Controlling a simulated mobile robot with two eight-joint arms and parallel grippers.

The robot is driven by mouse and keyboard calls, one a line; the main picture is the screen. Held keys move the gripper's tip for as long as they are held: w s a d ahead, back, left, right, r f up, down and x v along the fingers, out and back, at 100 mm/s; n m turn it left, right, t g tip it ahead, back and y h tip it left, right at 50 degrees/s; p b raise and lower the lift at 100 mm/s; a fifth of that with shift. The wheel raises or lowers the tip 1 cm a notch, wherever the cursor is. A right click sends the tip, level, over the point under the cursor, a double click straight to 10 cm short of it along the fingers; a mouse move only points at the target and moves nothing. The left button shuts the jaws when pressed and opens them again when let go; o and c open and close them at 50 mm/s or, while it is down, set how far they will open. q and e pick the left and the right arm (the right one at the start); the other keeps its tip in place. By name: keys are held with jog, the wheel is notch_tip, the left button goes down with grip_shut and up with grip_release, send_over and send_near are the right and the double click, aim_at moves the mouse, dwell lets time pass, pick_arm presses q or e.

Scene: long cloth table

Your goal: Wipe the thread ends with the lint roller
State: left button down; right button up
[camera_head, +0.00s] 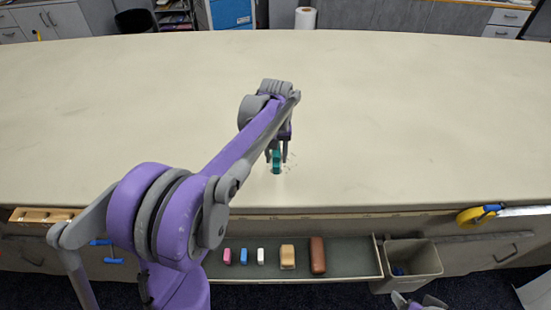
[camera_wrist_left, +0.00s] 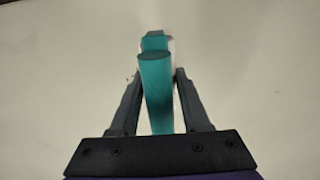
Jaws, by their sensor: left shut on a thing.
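My left gripper (camera_head: 277,158) points down over the cloth table (camera_head: 420,110), near its front edge. It is shut on the teal lint roller (camera_head: 276,167). In the left wrist view the lint roller (camera_wrist_left: 155,95) stands between the two dark fingers, with a white part just showing behind its teal handle. Small dark specks, the thread ends (camera_head: 290,163), lie on the cloth just right of the roller. I cannot tell whether the roller touches the cloth. My right gripper (camera_head: 420,302) shows only in part at the bottom edge, below the bin.
Below the table's front edge a tray (camera_head: 355,261) holds a pink, a blue and a white block, a tan block (camera_head: 288,257) and a brown block (camera_head: 318,255). A grey bin (camera_head: 425,262) hangs right of it. A yellow tape roll (camera_head: 470,216) is farther right. The tabletop is otherwise clear.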

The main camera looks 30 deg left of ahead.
pick_arm(q)
jog(key=shift+w+r+p, duration=0.1)
jog(key=shift+r+p, duration=0.3)
jog(key=shift+r, duration=0.6)
